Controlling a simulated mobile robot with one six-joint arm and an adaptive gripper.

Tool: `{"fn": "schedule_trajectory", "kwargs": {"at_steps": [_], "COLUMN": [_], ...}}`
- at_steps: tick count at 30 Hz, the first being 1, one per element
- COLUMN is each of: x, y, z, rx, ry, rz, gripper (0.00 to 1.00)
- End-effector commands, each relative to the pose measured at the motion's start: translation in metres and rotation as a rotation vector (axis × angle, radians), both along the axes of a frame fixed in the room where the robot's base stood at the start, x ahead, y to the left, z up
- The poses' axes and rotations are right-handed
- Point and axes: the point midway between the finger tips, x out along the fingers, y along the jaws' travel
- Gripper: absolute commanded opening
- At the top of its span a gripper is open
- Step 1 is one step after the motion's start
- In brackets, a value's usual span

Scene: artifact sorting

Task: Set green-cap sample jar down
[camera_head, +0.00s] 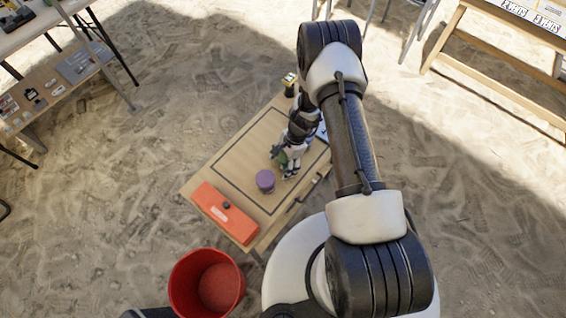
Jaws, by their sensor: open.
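A small green thing (278,155), probably the green-cap sample jar, shows at the left side of my gripper (287,172). My gripper is low over the wooden table (228,165) and is open. The gripper hides part of the green thing, so I cannot tell whether it touches the table top or the fingers. A jar with a purple cap (265,181) stands on the table just left of and in front of my gripper.
An orange box (224,212) lies at the table's near left end. A dark container with yellow (289,84) stands at the far end. A red bucket (207,283) is on the near side. The table's left middle is clear. Other tables stand at the upper left and right.

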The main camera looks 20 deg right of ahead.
Motion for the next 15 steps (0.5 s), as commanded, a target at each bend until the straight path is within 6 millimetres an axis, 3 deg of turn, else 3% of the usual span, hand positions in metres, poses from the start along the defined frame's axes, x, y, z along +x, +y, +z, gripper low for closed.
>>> {"fn": "schedule_trajectory", "kwargs": {"at_steps": [5, 15], "x": [0.003, 0.007], "y": [-0.004, -0.025], "z": [0.019, 0.089], "rx": [-0.001, 0.0], "ry": [-0.004, -0.002], "rz": [0.0, -0.002], "gripper": [0.68, 0.68]}}
